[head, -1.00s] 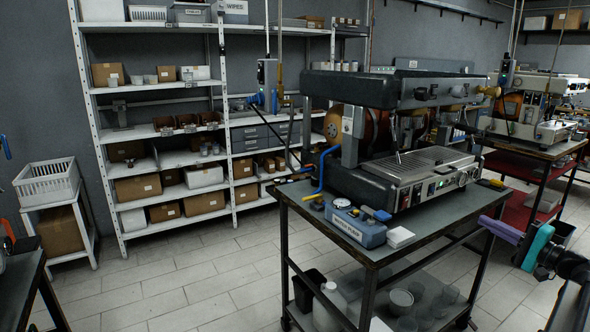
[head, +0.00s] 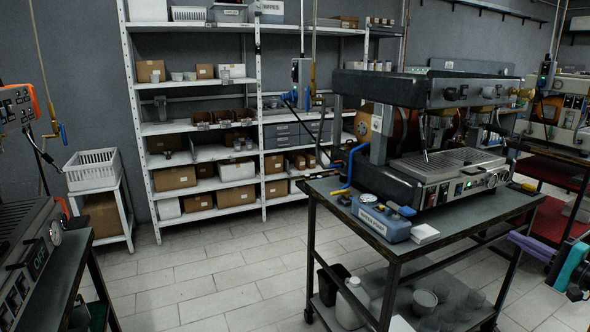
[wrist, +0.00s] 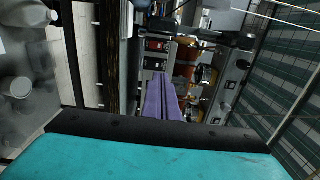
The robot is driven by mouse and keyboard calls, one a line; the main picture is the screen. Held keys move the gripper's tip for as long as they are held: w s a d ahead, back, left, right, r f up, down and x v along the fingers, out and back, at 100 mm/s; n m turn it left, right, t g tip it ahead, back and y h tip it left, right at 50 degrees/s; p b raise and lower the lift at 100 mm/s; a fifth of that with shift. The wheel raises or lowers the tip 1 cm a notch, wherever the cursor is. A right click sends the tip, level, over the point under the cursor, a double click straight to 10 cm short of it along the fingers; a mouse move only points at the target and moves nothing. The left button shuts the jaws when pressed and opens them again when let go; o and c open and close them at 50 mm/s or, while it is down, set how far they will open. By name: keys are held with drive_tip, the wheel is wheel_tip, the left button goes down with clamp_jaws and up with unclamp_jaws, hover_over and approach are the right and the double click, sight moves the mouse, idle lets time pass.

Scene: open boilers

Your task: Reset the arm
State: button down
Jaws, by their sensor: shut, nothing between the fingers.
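My gripper (head: 514,237) is at the right edge of the head view, its purple fingers pointing left and its teal body cut off by the frame. In the wrist view my gripper (wrist: 160,80) shows its two purple fingers lying together, shut and empty. In the head view it is in the air to the right of the workbench (head: 455,222) that carries an opened espresso machine (head: 440,180). The rest of my arm is mostly out of the picture.
A blue pump box (head: 381,222) and white pads (head: 424,234) sit on the bench. White shelving (head: 196,128) stands behind. A second machine (head: 30,245) is at left, another (head: 560,110) at far right. Tiled floor (head: 220,270) between is clear.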

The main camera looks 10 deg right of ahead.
drive_tip(key=w+a+f+n+g+y, duration=0.1)
drive_tip(key=w+a+f+g, duration=0.3)
drive_tip(key=a+f, duration=1.05)
drive_tip(key=w+a+f+n+g+y, duration=0.15)
drive_tip(key=w+a+f+g, duration=0.25)
drive_tip(key=a+f, duration=1.05)
drive_tip(key=s+a+f+n+g, duration=0.2)
drive_tip(key=s+a+f+g, duration=0.15)
drive_tip(key=a+f, duration=0.5)
drive_tip(key=s+a+f+n+g, duration=0.1)
drive_tip(key=s+a+f+g, duration=0.4)
drive_tip(key=f, duration=0.6)
drive_tip(key=s+a+f+n+g+h, duration=0.2)
drive_tip(key=s+a+f+n, duration=0.1)
drive_tip(key=s+a+f, duration=0.5)
drive_tip(key=s+a+f+n+g+h, duration=0.1)
drive_tip(key=s+f+n+g+h, duration=0.1)
drive_tip(key=s, duration=0.7)
drive_tip(key=s+a+f+n+g+h, duration=0.2)
drive_tip(key=s+f+n+h, duration=0.2)
drive_tip(key=s, duration=0.6)
drive_tip(key=shift+a+f, duration=0.3)
drive_tip(key=shift+f, duration=0.65)
